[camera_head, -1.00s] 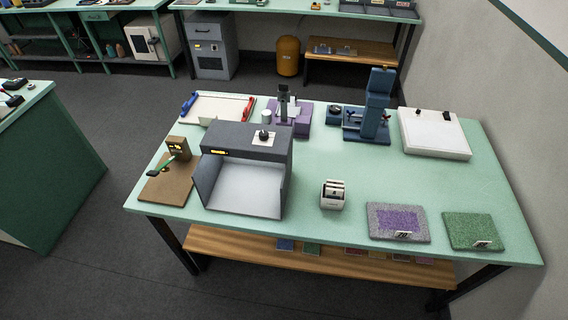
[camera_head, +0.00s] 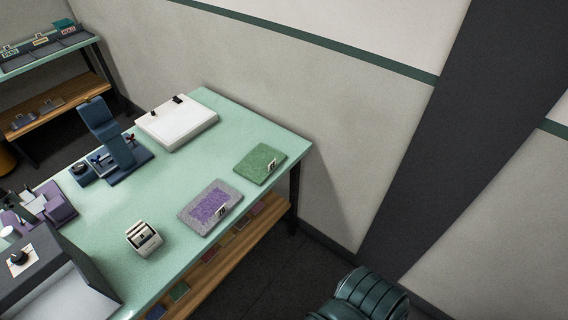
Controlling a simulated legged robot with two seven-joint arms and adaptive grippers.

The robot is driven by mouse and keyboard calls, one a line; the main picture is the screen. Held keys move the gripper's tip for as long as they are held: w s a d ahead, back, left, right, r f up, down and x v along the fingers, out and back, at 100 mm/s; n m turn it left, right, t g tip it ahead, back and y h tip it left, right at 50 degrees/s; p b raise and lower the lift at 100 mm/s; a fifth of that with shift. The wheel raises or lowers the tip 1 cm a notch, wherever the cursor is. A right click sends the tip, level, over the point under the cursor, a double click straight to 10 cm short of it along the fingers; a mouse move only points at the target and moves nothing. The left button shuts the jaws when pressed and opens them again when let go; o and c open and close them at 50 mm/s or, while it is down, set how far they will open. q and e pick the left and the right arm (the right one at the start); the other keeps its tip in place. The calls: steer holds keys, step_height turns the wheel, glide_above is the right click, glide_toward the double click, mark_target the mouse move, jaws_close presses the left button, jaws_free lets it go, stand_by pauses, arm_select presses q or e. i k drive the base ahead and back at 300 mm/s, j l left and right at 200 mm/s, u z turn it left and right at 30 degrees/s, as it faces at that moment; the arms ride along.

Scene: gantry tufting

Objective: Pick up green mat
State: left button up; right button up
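The green mat (camera_head: 259,164) lies flat on the green tabletop near its right end, with a small white tag on its front edge. A grey mat with a purple middle (camera_head: 209,207) lies to its left, nearer the front edge. Nothing touches or covers the green mat. A dark green ribbed part, seemingly mine, shows at the bottom right, apart from the table. Neither gripper can be made out in the view.
The table (camera_head: 175,178) also holds a small white device (camera_head: 144,238), a blue press (camera_head: 112,137), a white flat box (camera_head: 177,124) and a large grey machine (camera_head: 50,275). A wooden lower shelf (camera_head: 235,246) holds coloured pieces. A wall (camera_head: 330,130) stands close behind the table's right end.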

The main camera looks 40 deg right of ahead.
mark_target(257, 166)
steer(key=z, duration=1.25)
steer(key=l, duration=0.1)
steer(key=i, duration=0.05)
